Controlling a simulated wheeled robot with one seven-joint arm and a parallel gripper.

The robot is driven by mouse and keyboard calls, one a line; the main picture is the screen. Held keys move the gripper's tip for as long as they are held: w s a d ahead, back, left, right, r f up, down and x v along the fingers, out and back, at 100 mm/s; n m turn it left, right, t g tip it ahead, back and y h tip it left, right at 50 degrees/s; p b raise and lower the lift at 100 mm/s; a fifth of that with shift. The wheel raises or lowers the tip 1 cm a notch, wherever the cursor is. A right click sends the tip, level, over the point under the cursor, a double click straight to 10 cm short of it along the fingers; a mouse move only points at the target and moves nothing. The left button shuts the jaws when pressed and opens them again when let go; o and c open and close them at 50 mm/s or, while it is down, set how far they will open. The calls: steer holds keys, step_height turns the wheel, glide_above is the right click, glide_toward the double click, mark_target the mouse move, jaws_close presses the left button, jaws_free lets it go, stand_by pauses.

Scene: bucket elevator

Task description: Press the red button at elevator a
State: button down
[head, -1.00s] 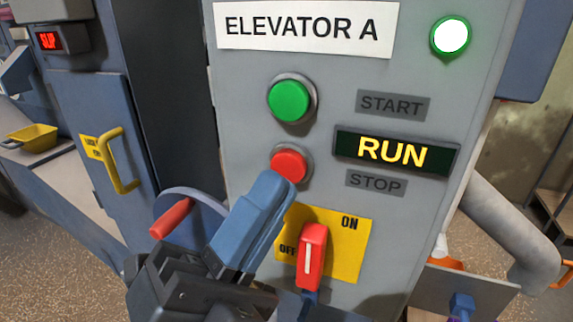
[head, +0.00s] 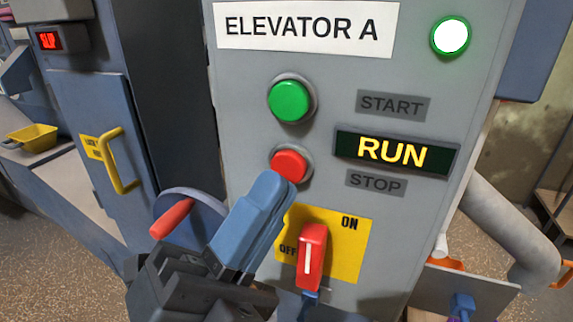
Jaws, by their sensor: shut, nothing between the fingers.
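The red button (head: 289,164) sits on the grey panel (head: 240,160) under the sign "ELEVATOR A" (head: 304,26), beside the label STOP (head: 376,181). My gripper (head: 270,190) is shut and empty. Its blue fingers point up and right, with the tips at the lower edge of the red button in the picture. I cannot tell whether they touch it. The green button (head: 289,99) is above, beside the label START (head: 393,105). The display (head: 396,151) reads RUN, and the round lamp (head: 451,37) at the top right is lit white with a green rim.
A red ON/OFF switch (head: 312,252) on a yellow plate (head: 350,262) is close right of my gripper. A red-handled wheel (head: 172,218) is left of it. A blue door with a yellow handle (head: 122,165) and a yellow scoop (head: 32,138) are farther left.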

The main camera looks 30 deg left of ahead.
steer(key=shift+w+h, duration=0.15)
steer(key=shift+h, duration=0.15)
steer(key=shift+w+a, duration=0.1)
steer(key=shift+w, duration=0.2)
steer(key=shift+w+a, duration=0.1)
steer(key=shift+w, duration=0.35)
stand_by(0.9)
steer(key=shift+s, duration=0.15)
steer(key=shift+s+d, duration=0.2)
steer(key=shift+s, duration=0.55)
steer(key=s, duration=0.2)
steer(key=s+d+p, duration=0.1)
steer(key=s, duration=0.1)
steer(key=shift+s+d, duration=0.1)
steer(key=shift+s, duration=0.3)
stand_by(0.8)
